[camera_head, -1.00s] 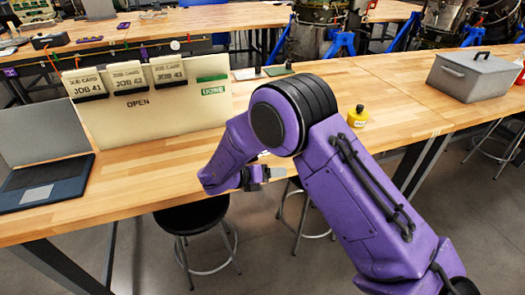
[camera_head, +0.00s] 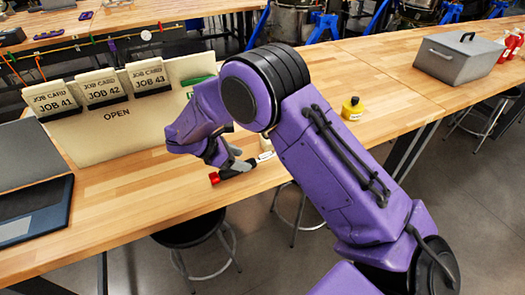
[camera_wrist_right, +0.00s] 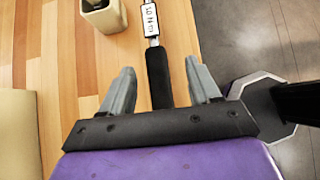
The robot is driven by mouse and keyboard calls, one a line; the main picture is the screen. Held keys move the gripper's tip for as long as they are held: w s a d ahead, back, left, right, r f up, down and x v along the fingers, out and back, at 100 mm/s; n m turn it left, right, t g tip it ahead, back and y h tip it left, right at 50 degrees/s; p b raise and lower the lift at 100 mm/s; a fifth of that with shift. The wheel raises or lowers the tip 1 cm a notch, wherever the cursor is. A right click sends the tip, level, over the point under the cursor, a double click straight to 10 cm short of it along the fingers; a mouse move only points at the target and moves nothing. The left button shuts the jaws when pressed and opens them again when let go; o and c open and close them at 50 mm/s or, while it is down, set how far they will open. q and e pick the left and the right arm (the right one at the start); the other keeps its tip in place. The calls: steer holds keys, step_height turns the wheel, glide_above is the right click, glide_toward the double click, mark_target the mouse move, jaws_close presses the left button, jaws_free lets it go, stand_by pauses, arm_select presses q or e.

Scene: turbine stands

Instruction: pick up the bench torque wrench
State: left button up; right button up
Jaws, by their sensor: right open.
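The bench torque wrench (camera_wrist_right: 158,78) lies on the wooden bench, with a black grip and a white label reading 10 N·m. In the head view only part of the wrench (camera_head: 266,156) shows beside my arm, with a red end at its left. My right gripper (camera_wrist_right: 160,86) is open, with its two grey fingers on either side of the black grip, apart from it in the picture. In the head view my right gripper (camera_head: 236,162) is over the wrench near the bench's front edge and partly hides it. My left gripper is in no view.
A job card board (camera_head: 95,135) stands behind and left, beside a dark laptop (camera_head: 30,205). A beige holder (camera_wrist_right: 103,14) is near the wrench. A yellow bottle (camera_head: 352,108) and a grey metal box (camera_head: 458,57) stand to the right. A stool (camera_head: 190,232) is below the front edge.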

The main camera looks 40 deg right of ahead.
mark_target(248, 161)
steer(key=p+x, duration=0.2)
steer(key=x, duration=0.1)
steer(key=p+x, duration=0.1)
steer(key=x, duration=0.1)
steer(key=shift+w+a+f, duration=0.3)
steer(key=shift+w+f, duration=0.05)
steer(key=shift+w, duration=0.05)
steer(key=shift+s+d+f, duration=0.1)
steer(key=shift+d+f, duration=0.1)
steer(key=shift+d, duration=0.05)
jaws_close()
steer(key=shift+r, duration=0.1)
